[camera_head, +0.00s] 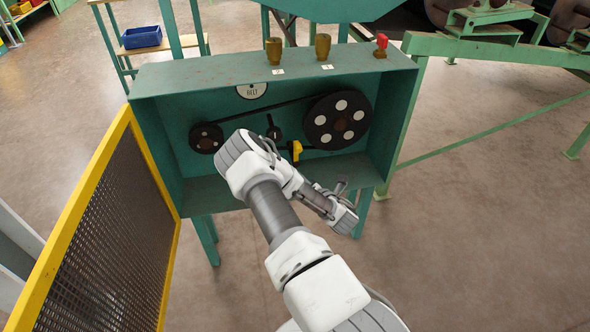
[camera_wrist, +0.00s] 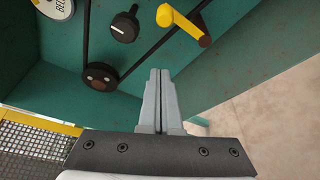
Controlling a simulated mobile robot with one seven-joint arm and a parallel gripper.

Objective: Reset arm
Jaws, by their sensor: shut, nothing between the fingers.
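My gripper (camera_wrist: 160,75) shows in the wrist view with its two grey fingers together and nothing between them. The fingertips point toward the teal belt box, apart from the small pulley (camera_wrist: 100,76) and the yellow-handled crank (camera_wrist: 182,24). In the head view my white and grey arm reaches up in front of the teal box (camera_head: 160,84) and bends back down to the right. The gripper fingers cannot be made out there.
The open box holds a large pulley (camera_head: 337,120), a small pulley (camera_head: 206,138), a belt, a black knob (camera_head: 273,130) and the yellow handle (camera_head: 295,151). A yellow-framed mesh guard (camera_head: 84,205) stands at left. Two brass cups and a red switch (camera_head: 381,42) top the box.

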